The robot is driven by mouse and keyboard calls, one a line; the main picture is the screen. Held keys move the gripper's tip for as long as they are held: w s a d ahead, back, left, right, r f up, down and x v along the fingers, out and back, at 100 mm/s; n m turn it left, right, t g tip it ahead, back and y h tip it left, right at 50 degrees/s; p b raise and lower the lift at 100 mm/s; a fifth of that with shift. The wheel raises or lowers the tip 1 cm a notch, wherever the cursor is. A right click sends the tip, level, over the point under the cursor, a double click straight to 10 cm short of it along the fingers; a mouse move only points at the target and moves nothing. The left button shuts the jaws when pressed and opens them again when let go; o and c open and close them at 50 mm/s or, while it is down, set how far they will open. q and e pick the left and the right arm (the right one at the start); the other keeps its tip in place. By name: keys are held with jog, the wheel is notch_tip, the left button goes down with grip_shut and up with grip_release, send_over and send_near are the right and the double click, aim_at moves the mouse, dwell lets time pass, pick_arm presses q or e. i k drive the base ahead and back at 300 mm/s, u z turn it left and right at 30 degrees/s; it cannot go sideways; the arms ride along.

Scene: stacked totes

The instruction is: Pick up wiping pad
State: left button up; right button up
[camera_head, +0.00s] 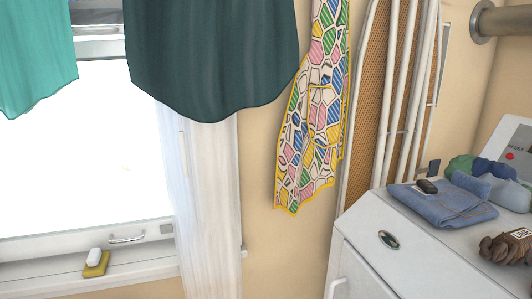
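A small yellow pad (96,268) with a white block (94,254) on its top lies on the window sill at the lower left. It may be the wiping pad, but I cannot tell for sure. A folded blue cloth (455,212) lies on a white cabinet at the right, with a small black object (427,186) on it. Neither of my grippers shows in the head view.
The white cabinet (375,213) also bears rolled green and blue cloths (485,168) and a brown bundle (503,250). Dark green (215,55) and teal (35,60) cloths hang before the window. A patterned apron (318,110) hangs beside an ironing board (365,90).

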aim_at(98, 261)
jog(key=z, duration=0.05)
jog(key=k, duration=0.15)
jog(key=z, duration=2.2)
jog(key=k, duration=1.2)
jog(key=u, duration=1.5)
jog(key=i, duration=0.5)
